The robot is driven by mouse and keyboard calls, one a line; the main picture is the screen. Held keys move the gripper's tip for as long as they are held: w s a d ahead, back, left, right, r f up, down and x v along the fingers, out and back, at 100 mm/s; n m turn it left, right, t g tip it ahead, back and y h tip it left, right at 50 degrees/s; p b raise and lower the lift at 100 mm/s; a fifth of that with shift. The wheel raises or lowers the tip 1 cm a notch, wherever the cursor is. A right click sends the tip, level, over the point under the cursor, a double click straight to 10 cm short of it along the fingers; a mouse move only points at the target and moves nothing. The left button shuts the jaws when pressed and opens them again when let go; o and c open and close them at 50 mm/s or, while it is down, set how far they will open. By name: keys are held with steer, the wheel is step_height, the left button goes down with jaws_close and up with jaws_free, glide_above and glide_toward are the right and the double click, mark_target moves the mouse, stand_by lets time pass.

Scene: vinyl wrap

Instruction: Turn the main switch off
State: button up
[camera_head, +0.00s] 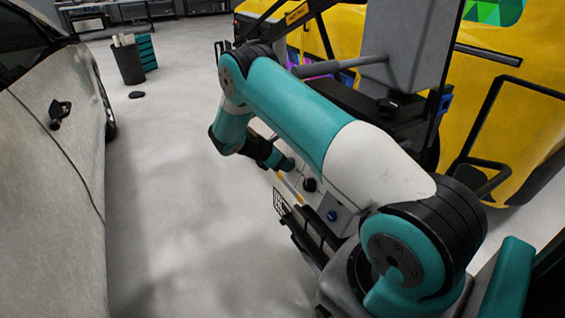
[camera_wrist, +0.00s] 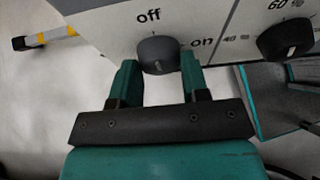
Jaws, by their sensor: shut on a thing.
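The main switch (camera_wrist: 157,47) is a dark round knob on a pale panel, with "off" printed above it and "on" at its right in the wrist view. My gripper (camera_wrist: 159,64) has one teal finger on each side of the knob and is shut on it. I cannot tell clearly which label the knob points to. In the head view my gripper (camera_head: 288,164) is small, at the panel beyond my arm, and the switch there is mostly hidden.
A second dark knob (camera_wrist: 285,38), with "60" above it, sits right of the switch. A yellow vehicle (camera_head: 510,120) stands at right and a pale car (camera_head: 50,180) at left.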

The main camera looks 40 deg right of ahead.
steer(key=o, duration=0.9)
steer(key=v, duration=1.7)
steer(key=shift+r+b, duration=0.15)
steer(key=shift+b, duration=0.25)
steer(key=shift+a, duration=0.15)
